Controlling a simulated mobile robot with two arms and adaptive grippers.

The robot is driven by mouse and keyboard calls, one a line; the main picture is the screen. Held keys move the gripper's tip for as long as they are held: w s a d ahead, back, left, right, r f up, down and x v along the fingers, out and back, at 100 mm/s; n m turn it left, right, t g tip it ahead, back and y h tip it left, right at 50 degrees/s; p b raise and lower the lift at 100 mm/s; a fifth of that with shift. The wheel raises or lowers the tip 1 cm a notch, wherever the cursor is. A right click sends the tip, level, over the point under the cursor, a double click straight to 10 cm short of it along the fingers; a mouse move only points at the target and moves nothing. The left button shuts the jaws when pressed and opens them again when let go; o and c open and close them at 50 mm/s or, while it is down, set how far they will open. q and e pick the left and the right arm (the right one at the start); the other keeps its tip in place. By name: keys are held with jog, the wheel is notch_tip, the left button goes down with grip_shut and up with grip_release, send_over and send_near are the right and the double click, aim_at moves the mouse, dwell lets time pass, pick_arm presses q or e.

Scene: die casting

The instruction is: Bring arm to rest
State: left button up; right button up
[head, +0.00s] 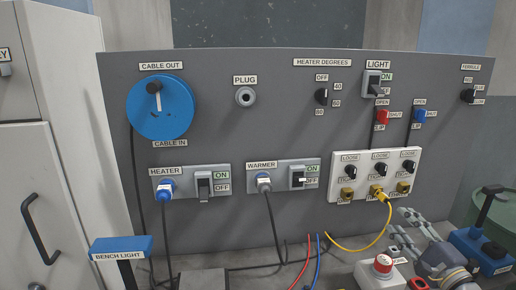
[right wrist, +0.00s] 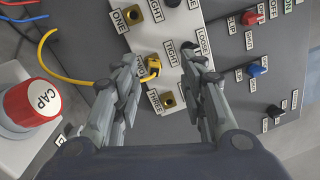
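My right gripper (head: 400,226) is at the lower right of the head view, in front of the panel and below the white LOOSE/TIGHT block (head: 338,190). In the right wrist view its two fingers (right wrist: 162,64) are apart, with nothing held between them. The yellow plug (head: 376,191) sits in the middle socket of that block, and its yellow cable (head: 357,248) hangs down. In the right wrist view the yellow plug (right wrist: 150,67) shows between the fingers, beyond their tips; contact cannot be told. My left gripper is in neither view.
The grey panel (head: 270,125) carries a blue cable wheel (head: 178,118) and several switches. A red CAP button (right wrist: 32,104) stands beside the right gripper. A blue-topped BENCH LIGHT (head: 121,249) is lower left. Blue equipment (head: 480,250) is close at the right. A white cabinet (head: 70,110) stands left.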

jog(key=s+a+r+m+t+h, duration=0.1)
jog(key=s+m+h, duration=0.25)
jog(key=m, duration=0.75)
jog(key=s+a+m+t+h, duration=0.1)
jog(key=s+m+t+h, duration=0.2)
jog(key=m, duration=0.7)
jog(key=s+d+f+m+g+h, duration=0.1)
jog(key=s+f+m+g+h, duration=0.1)
jog(key=s+f+m+g, duration=0.45)
jog(key=s+f+m+g+h, duration=0.2)
jog(key=f+m+g+h, duration=0.15)
jog(key=f+m, duration=0.7)
jog(key=s+a+f+m+g+y, duration=0.5)
jog(key=s+a+f+m, duration=0.1)
jog(key=s+a, duration=0.35)
jog(key=s+a+f+m+g+y, duration=0.5)
jog(key=s+a+m, duration=0.1)
jog(key=s+a, duration=0.35)
notch_tip(320, 180, down, 27)
jog(key=s+d+f+g+p, duration=0.1)
jog(key=s+d+f+g, duration=0.1)
jog(key=s+f, duration=1.3)
jog(key=shift+s+d, duration=0.45)
jog(key=shift+s, duration=0.7)
